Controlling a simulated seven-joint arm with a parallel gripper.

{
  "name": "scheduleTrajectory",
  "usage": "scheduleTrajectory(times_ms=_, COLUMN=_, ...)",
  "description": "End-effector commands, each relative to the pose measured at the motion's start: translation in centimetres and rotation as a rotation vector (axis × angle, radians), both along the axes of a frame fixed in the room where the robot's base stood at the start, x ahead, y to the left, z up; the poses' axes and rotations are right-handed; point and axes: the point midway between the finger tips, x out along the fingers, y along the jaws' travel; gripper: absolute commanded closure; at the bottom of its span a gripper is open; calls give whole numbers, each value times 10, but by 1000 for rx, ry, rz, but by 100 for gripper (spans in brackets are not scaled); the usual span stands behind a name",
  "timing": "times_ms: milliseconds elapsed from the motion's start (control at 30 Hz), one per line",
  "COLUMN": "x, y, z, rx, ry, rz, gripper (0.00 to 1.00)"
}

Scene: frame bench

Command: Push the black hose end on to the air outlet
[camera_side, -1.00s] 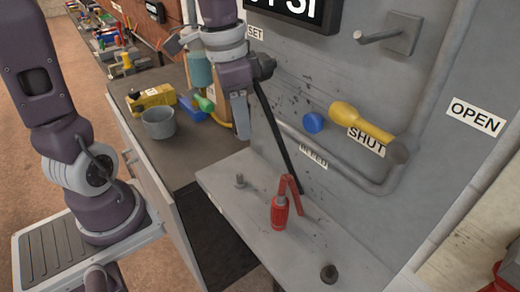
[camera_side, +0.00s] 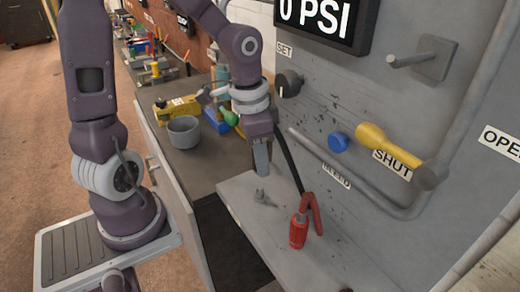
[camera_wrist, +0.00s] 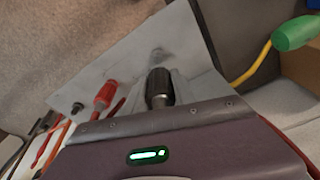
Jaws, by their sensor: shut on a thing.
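My gripper (camera_side: 262,158) is shut and points down over the grey shelf. In the wrist view, a dark ribbed cylinder, which I take as the black hose end (camera_wrist: 159,86), sticks out past the gripper's edge. A small grey fitting, which I take as the air outlet (camera_side: 264,199), stands on the shelf just below the gripper. It shows faintly beyond the hose end in the wrist view (camera_wrist: 158,56). I cannot tell whether the two touch.
The wall panel has a yellow valve handle (camera_side: 388,146) by SHUT, a blue knob (camera_side: 338,141), pipes and a gauge (camera_side: 325,15) reading 0 PSI. A grey cup (camera_side: 184,134) stands on the bench left.

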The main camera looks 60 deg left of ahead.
Motion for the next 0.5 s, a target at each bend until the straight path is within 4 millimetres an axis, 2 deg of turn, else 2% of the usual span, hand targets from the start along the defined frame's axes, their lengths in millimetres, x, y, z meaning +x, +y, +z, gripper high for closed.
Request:
scheduleTrajectory(times_ms=233, x=-1, y=0, z=-28, rx=-1, ry=3, rz=0, gripper=100)
scheduleTrajectory(times_ms=500, x=0, y=-1, z=-38, rx=-2, ry=1, rz=2, gripper=100)
